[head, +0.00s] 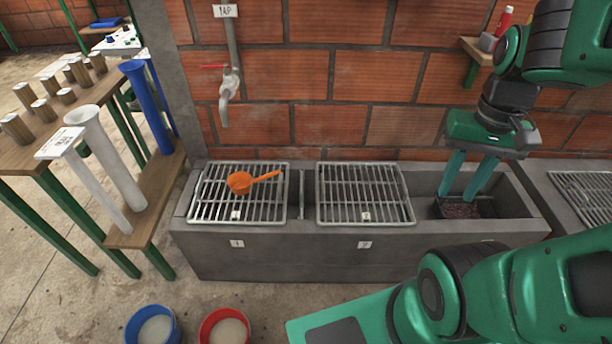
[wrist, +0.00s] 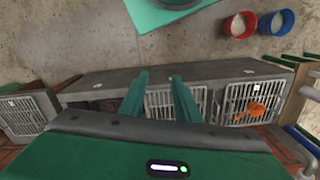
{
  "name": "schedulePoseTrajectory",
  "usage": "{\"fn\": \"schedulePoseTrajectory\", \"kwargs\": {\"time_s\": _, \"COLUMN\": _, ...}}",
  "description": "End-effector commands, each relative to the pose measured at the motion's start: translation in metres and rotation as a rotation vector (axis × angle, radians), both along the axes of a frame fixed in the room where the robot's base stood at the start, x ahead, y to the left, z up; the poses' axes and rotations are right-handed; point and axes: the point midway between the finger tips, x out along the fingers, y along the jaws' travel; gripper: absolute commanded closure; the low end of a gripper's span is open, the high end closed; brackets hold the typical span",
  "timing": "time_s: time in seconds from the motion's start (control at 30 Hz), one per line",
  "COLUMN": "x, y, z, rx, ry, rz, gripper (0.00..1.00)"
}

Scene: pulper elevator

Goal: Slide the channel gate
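A grey concrete trough (head: 290,262) runs along the brick wall, with two metal grates on top, the left grate (head: 212,212) and the middle grate (head: 340,210). In the narrow gap between them is an upright metal piece (head: 302,195); I cannot tell for sure if it is the channel gate. My gripper (head: 457,195) is over the open right section of the trough, fingers pointing down, apart and with nothing seen between them. A dark tray (head: 458,210) with brownish grains lies below the fingertips. The wrist view also shows my gripper (wrist: 159,78) open before the trough.
An orange scoop (head: 242,182) lies on the left grate. A tap (head: 229,85) hangs above it. A blue bucket (head: 152,326) and a red bucket (head: 224,328) stand on the floor in front. A wooden bench (head: 122,90) with tubes is at left. A small shelf (head: 480,50) is at upper right.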

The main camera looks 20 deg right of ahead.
Motion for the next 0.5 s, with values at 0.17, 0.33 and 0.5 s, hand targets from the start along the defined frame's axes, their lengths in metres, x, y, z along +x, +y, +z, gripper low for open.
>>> {"fn": "schedulePoseTrajectory", "kwargs": {"time_s": 0.17, "x": -0.007, "y": 0.0, "z": 0.004, "rx": 0.0, "ry": -0.008, "rz": 0.002, "gripper": 0.7}}
{"fn": "schedulePoseTrajectory", "kwargs": {"time_s": 0.33, "x": 0.015, "y": -0.008, "z": 0.008, "rx": -0.011, "ry": -0.011, "rz": 0.012, "gripper": 0.7}}
{"fn": "schedulePoseTrajectory", "kwargs": {"time_s": 0.5, "x": 0.076, "y": -0.019, "z": 0.008, "rx": -0.03, "ry": -0.012, "rz": 0.039, "gripper": 0.7}}
